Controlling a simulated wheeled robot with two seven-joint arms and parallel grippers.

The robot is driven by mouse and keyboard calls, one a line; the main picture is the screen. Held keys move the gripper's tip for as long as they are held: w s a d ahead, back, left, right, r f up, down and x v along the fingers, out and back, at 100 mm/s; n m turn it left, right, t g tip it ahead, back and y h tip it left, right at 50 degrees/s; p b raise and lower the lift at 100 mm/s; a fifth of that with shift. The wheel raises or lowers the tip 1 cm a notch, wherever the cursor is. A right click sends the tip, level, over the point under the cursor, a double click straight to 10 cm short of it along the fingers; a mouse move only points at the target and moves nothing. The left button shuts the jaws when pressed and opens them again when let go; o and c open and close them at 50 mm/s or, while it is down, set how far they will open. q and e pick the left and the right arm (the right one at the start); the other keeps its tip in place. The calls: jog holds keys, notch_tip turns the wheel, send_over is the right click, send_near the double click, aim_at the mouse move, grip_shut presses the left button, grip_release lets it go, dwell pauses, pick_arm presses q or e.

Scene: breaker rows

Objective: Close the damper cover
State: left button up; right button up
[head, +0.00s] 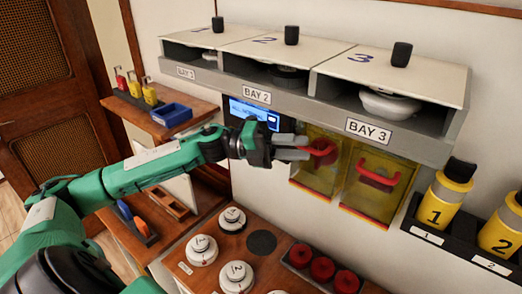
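Two see-through yellow covers with red edges and red handles sit on the wall under the bay shelf. The left cover (313,178) has its red handle (322,153) near my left gripper. The right cover (372,190) has its own red handle (379,176). No label shows which one is the damper cover. My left gripper (300,148) has its two grey fingers apart, one above the other, with the tips at the left end of the left handle. I cannot tell whether they touch it. My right gripper is not in view.
The shelf (417,138) with numbered lids overhangs the covers. A blue-lit screen (254,113) is behind my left wrist. Below, a wooden counter (208,262) holds white round devices and red round parts (322,268). Yellow numbered cylinders (440,200) stand at right.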

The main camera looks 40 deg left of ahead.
pick_arm(q)
jog(key=b+v, duration=0.5)
jog(key=v, duration=0.5)
jog(key=shift+a, duration=0.15)
dwell(0.7)
